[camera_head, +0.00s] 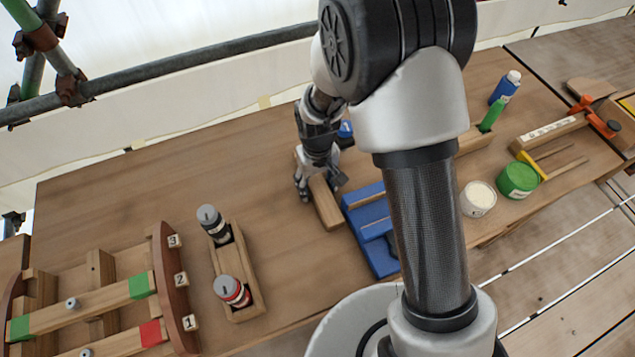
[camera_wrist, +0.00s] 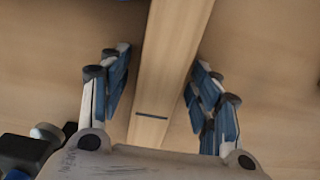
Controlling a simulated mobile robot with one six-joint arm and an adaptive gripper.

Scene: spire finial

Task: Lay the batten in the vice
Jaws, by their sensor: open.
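The batten (camera_head: 326,207) is a plain light wooden bar lying on the bench, just left of the vice. Its far end is hidden under my gripper (camera_head: 320,188). In the wrist view the batten (camera_wrist: 172,60) runs lengthwise between the two fingers, with a thin dark line across it. My gripper (camera_wrist: 160,98) is open, with a finger on each side of the batten and a gap showing on both sides. The blue vice (camera_head: 381,258) has wood-faced jaws with a gap between them. My arm hides its right part.
A wooden holder (camera_head: 245,268) with two capped bottles stands left of the batten. A curved wooden frame (camera_head: 168,270) with numbered slots and colour-ended bars is at far left. A white tub (camera_head: 478,198) and green tub (camera_head: 518,180) stand right. The bench behind the holder is clear.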

